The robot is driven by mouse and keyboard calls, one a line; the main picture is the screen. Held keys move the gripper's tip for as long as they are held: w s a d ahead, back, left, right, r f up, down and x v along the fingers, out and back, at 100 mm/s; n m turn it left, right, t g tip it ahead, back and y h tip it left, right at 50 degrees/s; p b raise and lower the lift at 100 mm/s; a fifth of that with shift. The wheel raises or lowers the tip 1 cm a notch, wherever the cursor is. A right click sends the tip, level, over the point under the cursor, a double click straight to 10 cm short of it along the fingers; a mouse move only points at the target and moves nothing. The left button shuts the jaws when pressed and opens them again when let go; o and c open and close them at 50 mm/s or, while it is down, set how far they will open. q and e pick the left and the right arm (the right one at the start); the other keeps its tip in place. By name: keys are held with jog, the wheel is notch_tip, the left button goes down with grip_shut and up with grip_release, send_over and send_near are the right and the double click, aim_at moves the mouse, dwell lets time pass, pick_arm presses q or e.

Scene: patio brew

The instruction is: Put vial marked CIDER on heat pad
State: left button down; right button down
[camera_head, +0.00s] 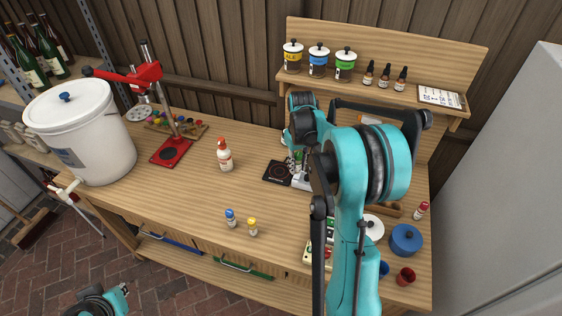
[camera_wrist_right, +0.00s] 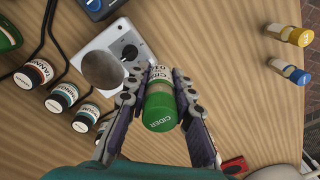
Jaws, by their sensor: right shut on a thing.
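My right gripper (camera_wrist_right: 160,88) is shut on the green-capped vial marked CIDER (camera_wrist_right: 159,107), whose cap faces the wrist camera. In the head view my right arm hides most of this gripper and the vial. I cannot tell whether the vial touches anything below. My left gripper (camera_head: 104,302) is at the bottom left edge, away from the bench top, and its fingers are not clear.
A white-and-red bottle (camera_head: 225,155) stands left of the pad. Blue-capped (camera_head: 230,218) and yellow-capped (camera_head: 252,227) vials stand nearer the front. The bench's left middle is clear.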

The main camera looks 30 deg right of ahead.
jog(key=b, duration=0.2)
send_over(280, 171)
notch_tip(280, 171, down, 7)
jog(key=shift+a+r, duration=0.1)
jog(key=shift+a, duration=0.05)
notch_tip(280, 171, down, 4)
jog(key=shift+f+b, duration=0.1)
jog(key=shift+b, duration=0.75)
jog(key=c, duration=1.7)
grip_release()
jog(key=shift+f, duration=0.1)
jog(key=shift+c, duration=0.2)
jog(key=o, duration=0.4)
jog(key=shift+o, duration=0.2)
